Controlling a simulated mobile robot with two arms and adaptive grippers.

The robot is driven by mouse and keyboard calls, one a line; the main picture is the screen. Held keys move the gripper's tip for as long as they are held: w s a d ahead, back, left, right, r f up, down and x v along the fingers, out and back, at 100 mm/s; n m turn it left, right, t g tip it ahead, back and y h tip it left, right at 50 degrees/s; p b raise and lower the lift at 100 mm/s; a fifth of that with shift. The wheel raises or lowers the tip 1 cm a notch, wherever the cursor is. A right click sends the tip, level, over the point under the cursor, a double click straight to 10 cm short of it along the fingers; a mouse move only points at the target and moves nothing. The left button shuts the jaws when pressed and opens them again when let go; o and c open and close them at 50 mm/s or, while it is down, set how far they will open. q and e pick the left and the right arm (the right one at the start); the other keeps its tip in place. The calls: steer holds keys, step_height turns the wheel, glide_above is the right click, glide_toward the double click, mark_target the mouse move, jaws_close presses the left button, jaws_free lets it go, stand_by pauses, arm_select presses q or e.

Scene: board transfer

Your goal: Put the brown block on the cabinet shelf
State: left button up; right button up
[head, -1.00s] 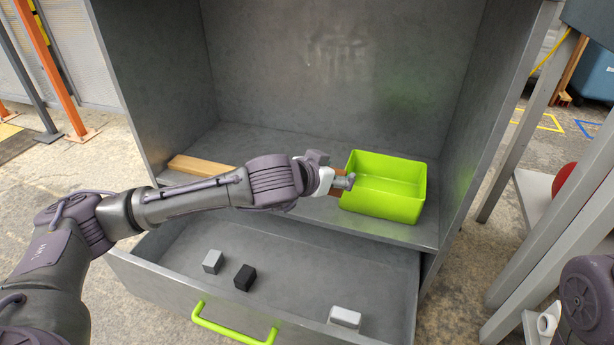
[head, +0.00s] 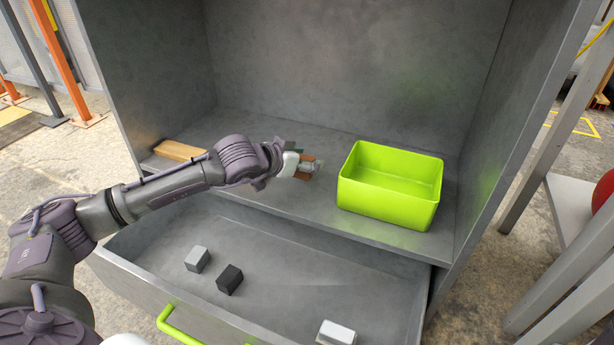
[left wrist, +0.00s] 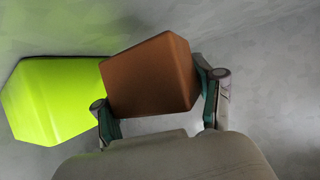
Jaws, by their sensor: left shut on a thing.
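The brown block (left wrist: 150,75) is held between the two fingers of my left gripper (left wrist: 160,108) in the left wrist view. In the head view my left gripper (head: 309,167) is over the cabinet shelf (head: 250,125), left of a green bin. The brown block also shows there in part (head: 306,158), mostly covered by the fingers. I cannot tell whether the block touches the shelf. My right gripper does not show.
The green bin (head: 388,207) stands on the right part of the shelf. A wooden plank (head: 180,151) lies at its left end. The open drawer (head: 290,260) below holds a grey block (head: 198,260), a black block (head: 230,280) and a white block (head: 336,333). The middle of the shelf is clear.

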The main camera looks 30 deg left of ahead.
arm_select(q)
steer(key=shift+f+b, duration=0.75)
steer(key=shift+f, duration=0.75)
steer(key=shift+f, duration=0.1)
steer(key=o, duration=1.2)
steer(key=shift+o, duration=0.2)
